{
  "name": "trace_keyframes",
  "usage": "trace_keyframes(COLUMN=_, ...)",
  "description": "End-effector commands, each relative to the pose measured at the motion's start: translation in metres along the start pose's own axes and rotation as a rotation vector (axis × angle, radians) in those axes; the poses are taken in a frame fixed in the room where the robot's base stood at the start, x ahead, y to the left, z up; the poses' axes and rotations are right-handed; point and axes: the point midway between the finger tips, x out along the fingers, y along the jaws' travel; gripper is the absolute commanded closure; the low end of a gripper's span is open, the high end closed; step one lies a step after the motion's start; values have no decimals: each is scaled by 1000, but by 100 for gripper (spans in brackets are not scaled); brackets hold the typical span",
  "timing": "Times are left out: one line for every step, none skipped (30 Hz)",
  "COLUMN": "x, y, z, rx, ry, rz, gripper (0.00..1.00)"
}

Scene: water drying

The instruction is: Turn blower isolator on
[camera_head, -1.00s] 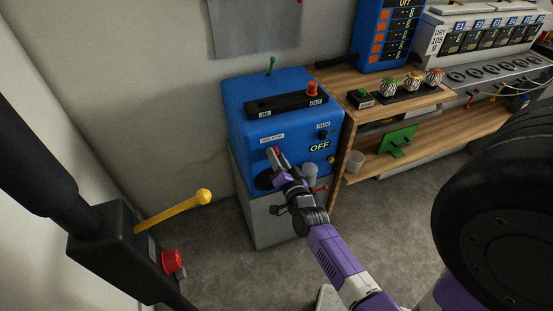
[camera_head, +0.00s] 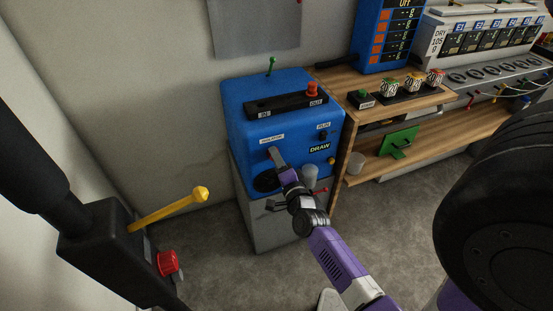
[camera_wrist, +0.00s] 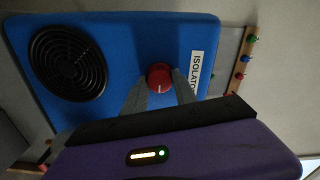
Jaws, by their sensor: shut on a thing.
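The blower is a blue box (camera_head: 240,125) on a grey cabinet against the wall. Its front display (camera_head: 319,147) reads DRAW. A white ISOLATOR label (camera_head: 271,138) sits just above my gripper (camera_head: 277,155). In the wrist view, the isolator is a round red knob (camera_wrist: 159,76) with a pale mark, beside the ISOLATOR label (camera_wrist: 197,73). My gripper's two grey fingers (camera_wrist: 160,88) are shut on the knob from both sides. In the head view my gripper hides the knob.
A round black grille (camera_wrist: 68,62) lies near the knob. A grey cup (camera_head: 310,175) is close to my wrist on the right. A wooden shelf unit (camera_head: 345,150) stands right of the blower. A yellow lever (camera_head: 170,210) is at the left.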

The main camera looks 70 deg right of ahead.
Motion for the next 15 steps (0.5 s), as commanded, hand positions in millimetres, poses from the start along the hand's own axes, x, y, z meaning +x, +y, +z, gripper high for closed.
trace_keyframes(x=0, y=1, z=-1, rx=2, ry=2, rz=1, gripper=100)
trace_keyframes(x=0, y=1, z=-1, rx=3, ry=2, rz=1, gripper=100)
trace_keyframes(x=0, y=1, z=-1, rx=3, ry=2, rz=1, gripper=100)
trace_keyframes(x=0, y=1, z=-1, rx=3, ry=2, rz=1, gripper=100)
trace_keyframes(x=0, y=1, z=-1, rx=3, ry=2, rz=1, gripper=100)
trace_keyframes(x=0, y=1, z=-1, rx=3, ry=2, rz=1, gripper=100)
trace_keyframes(x=0, y=1, z=-1, rx=3, ry=2, rz=1, gripper=100)
trace_keyframes(x=0, y=1, z=-1, rx=3, ry=2, rz=1, gripper=100)
trace_keyframes(x=0, y=1, z=-1, rx=3, ry=2, rz=1, gripper=100)
trace_keyframes(x=0, y=1, z=-1, rx=3, ry=2, rz=1, gripper=100)
trace_keyframes(x=0, y=1, z=-1, rx=3, ry=2, rz=1, gripper=63)
trace_keyframes(x=0, y=1, z=-1, rx=3, ry=2, rz=1, gripper=55)
trace_keyframes(x=0, y=1, z=-1, rx=2, ry=2, rz=1, gripper=49)
trace_keyframes(x=0, y=1, z=-1, rx=2, ry=2, rz=1, gripper=45)
trace_keyframes(x=0, y=1, z=-1, rx=2, ry=1, rz=1, gripper=45)
